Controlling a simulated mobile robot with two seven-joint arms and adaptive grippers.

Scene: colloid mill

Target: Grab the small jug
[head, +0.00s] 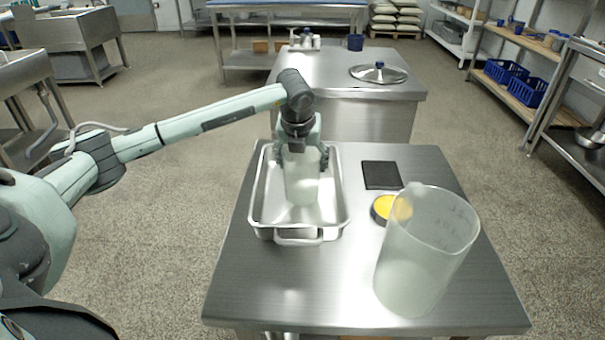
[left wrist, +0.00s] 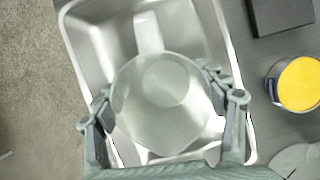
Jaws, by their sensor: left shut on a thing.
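The small jug (head: 302,178) is a translucent whitish vessel, upright over the steel tray (head: 333,212) on the table. My left gripper (head: 302,155) comes down from above and is shut on the jug's upper part. In the left wrist view the jug (left wrist: 163,100) sits between the two fingers of the gripper (left wrist: 165,108), seen from above into its opening. I cannot tell whether the jug's base touches the tray floor. My right gripper is not in view.
A large translucent jug (head: 420,255) stands at the table's front right. A yellow-topped round container (head: 385,208) and a dark square pad (head: 381,175) lie right of the tray. Another steel table with a lid (head: 379,73) stands behind. The table's front left is clear.

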